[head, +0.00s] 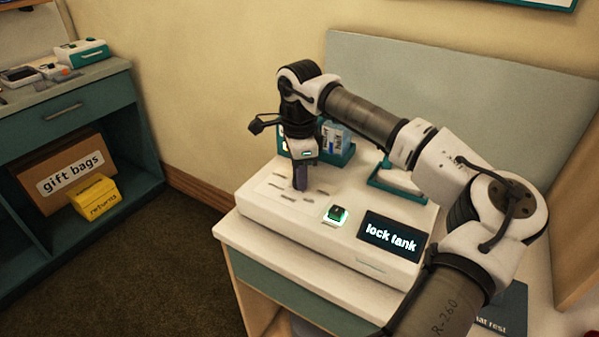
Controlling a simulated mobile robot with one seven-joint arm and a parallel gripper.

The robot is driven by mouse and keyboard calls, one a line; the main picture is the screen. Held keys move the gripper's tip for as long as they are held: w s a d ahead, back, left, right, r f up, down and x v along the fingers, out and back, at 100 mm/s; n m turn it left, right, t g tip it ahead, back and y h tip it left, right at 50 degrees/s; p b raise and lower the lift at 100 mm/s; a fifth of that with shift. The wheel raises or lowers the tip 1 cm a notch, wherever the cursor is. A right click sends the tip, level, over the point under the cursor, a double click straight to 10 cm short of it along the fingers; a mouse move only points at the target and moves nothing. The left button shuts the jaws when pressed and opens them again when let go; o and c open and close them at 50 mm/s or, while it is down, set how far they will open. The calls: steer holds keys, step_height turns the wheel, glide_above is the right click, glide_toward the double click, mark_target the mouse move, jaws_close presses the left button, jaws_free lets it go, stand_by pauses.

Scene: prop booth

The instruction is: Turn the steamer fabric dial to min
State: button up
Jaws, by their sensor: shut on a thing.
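The steamer (270,215) is a white box on a small cabinet in the head view. Its dark screen (393,235) reads "lock tank". Several short grey marks ring a spot on its left top face. My gripper (300,186) points down at the middle of these marks, its fingers shut on the fabric dial there. The fingers hide the dial, so I cannot tell which mark it points at. A green-lit button (336,214) sits between the marks and the screen.
A clear tank with a blue-and-white label (334,138) stands behind my gripper. A white piece on a teal base (398,182) is at the steamer's back right. A grey panel (450,105) rises behind. A teal shelf unit (85,108) stands left, with open floor between.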

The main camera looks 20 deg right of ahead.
stand_by(0.3)
steer(key=o, duration=1)
steer(key=shift+c, duration=0.2)
step_height(320, 180, up, 14)
steer(key=shift+b, duration=0.35)
